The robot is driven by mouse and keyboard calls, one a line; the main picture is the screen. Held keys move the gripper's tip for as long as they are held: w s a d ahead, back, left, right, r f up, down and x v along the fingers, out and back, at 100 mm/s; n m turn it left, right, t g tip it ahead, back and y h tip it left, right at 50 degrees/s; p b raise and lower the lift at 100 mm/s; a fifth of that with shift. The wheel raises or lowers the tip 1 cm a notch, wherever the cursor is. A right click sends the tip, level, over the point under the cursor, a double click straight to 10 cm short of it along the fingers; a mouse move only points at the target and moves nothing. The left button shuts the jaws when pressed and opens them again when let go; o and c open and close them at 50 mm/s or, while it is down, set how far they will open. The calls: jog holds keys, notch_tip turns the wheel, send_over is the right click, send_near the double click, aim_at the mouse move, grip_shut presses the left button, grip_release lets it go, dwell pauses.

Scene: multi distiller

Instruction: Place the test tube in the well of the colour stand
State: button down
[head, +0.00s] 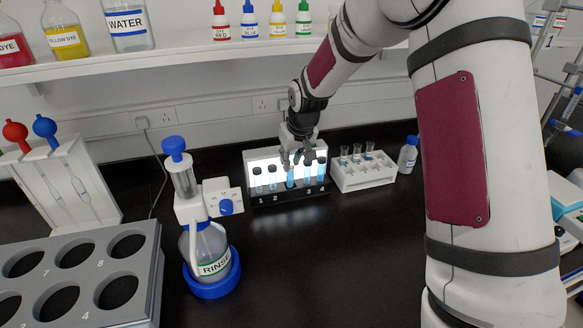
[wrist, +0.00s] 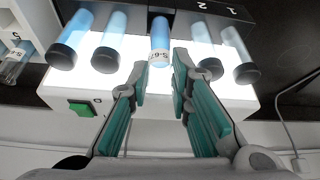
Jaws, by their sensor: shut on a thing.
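The colour stand (head: 262,198) has a bright white back panel and a black numbered base with several black-capped tubes; its lit panel fills the wrist view (wrist: 110,75). The test tube (head: 291,178) holds blue liquid and has no black cap. In the wrist view the tube (wrist: 160,38) shows a white label at its near end, midway in the row between the capped tubes. My gripper (head: 298,158) is over the stand's middle, its teal-padded fingers (wrist: 160,80) on either side of the tube's labelled end. The tube's far end meets the black base; whether it is fully seated I cannot tell.
A white rack (head: 362,180) with several small tubes stands close right of the stand, with a blue-capped bottle (head: 408,153) beyond it. A rinse bottle dispenser (head: 205,250) stands front left. A grey holed rack (head: 95,240) is at left.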

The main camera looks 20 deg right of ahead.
aim_at(292, 167)
jog(key=shift+f, duration=1.45)
jog(key=shift+f, duration=0.15)
jog(key=c, duration=1.8)
grip_release()
jog(key=shift+o, duration=0.2)
